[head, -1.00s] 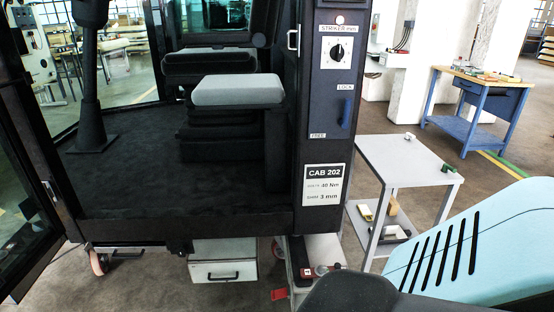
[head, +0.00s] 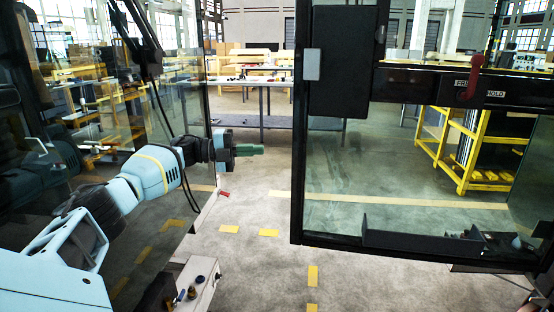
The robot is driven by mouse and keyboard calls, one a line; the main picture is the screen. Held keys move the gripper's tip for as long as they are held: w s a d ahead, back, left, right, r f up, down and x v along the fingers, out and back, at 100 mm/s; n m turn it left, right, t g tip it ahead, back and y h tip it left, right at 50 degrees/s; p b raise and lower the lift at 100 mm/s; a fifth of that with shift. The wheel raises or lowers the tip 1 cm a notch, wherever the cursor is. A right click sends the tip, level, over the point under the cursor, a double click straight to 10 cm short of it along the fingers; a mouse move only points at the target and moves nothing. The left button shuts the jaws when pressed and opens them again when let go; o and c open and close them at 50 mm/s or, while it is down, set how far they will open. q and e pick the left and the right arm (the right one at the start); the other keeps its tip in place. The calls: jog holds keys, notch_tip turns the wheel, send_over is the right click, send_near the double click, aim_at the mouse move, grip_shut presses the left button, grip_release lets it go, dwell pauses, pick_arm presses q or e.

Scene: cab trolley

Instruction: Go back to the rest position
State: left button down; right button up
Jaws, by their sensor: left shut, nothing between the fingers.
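My left arm comes in from the left in the head view, light blue with a dark wrist. It reaches towards the middle of the picture. My left gripper (head: 258,150) has green fingertips pointing right; it is shut and empty. It appears in the gap between the glass panel (head: 100,110) on the left and the glazed cab door (head: 340,215) on the right. I see no contact between it and either one. My right gripper is not in view.
The black door frame (head: 299,150) stands right of my left gripper, with a red handle (head: 473,80) on its bar. A grey box top (head: 197,280) with small items lies below my arm. Yellow racks (head: 470,150) and a workbench (head: 265,84) stand beyond. Floor between is clear.

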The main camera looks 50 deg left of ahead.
pick_arm(q)
jog(key=shift+s+a+r, duration=0.1)
jog(key=shift+s+a, duration=0.15)
jog(key=shift+a, duration=0.25)
jog(key=shift+s+a+r, duration=0.1)
jog(key=shift+s+a, duration=0.1)
jog(key=shift+a, duration=0.25)
jog(key=shift+f, duration=0.1)
